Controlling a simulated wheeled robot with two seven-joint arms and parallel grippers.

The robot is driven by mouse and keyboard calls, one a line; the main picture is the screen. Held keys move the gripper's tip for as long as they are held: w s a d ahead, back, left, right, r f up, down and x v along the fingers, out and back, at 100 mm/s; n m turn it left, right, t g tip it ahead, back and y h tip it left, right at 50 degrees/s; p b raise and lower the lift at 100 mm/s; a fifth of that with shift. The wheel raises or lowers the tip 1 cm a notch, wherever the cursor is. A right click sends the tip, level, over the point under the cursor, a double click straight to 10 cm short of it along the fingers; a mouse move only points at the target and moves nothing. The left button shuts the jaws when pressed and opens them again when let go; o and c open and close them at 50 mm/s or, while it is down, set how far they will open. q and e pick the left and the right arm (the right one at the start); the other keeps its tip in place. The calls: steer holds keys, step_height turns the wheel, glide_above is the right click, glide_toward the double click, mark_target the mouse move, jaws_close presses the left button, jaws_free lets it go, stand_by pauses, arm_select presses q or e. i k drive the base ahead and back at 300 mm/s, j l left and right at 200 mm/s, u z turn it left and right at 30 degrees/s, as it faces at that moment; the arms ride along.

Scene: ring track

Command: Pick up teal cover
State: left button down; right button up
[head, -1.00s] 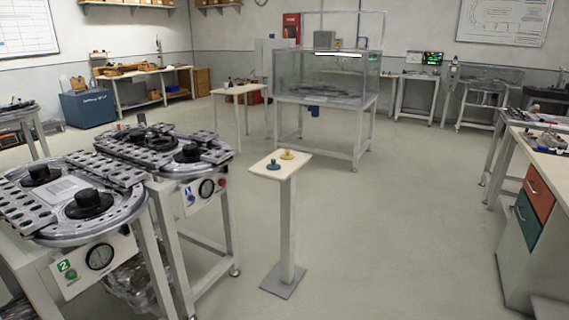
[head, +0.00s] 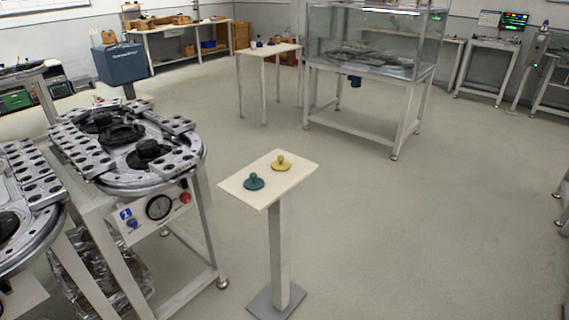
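The teal cover (head: 254,182) is a small round disc with a knob on top. It lies on the left part of the pale top of a narrow pedestal stand (head: 298,186), in the middle of the head view. A similar yellow cover (head: 281,163) lies on the same top, behind and to the right of the teal one, apart from it. Neither of my grippers shows in the head view.
A round metal machine table (head: 190,172) with black knobs stands left of the pedestal. Another (head: 38,218) is cut off at the left edge. A glass tank on a frame (head: 372,62) and a small table (head: 268,50) stand behind. The floor to the right is clear.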

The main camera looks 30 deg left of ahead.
mark_target(254, 183)
steer(key=i+l+u, duration=0.1)
steer(key=i+u, duration=0.25)
steer(key=i, duration=0.15)
steer(key=i+l+u, duration=0.35)
steer(key=i, duration=0.15)
steer(key=j, duration=0.1)
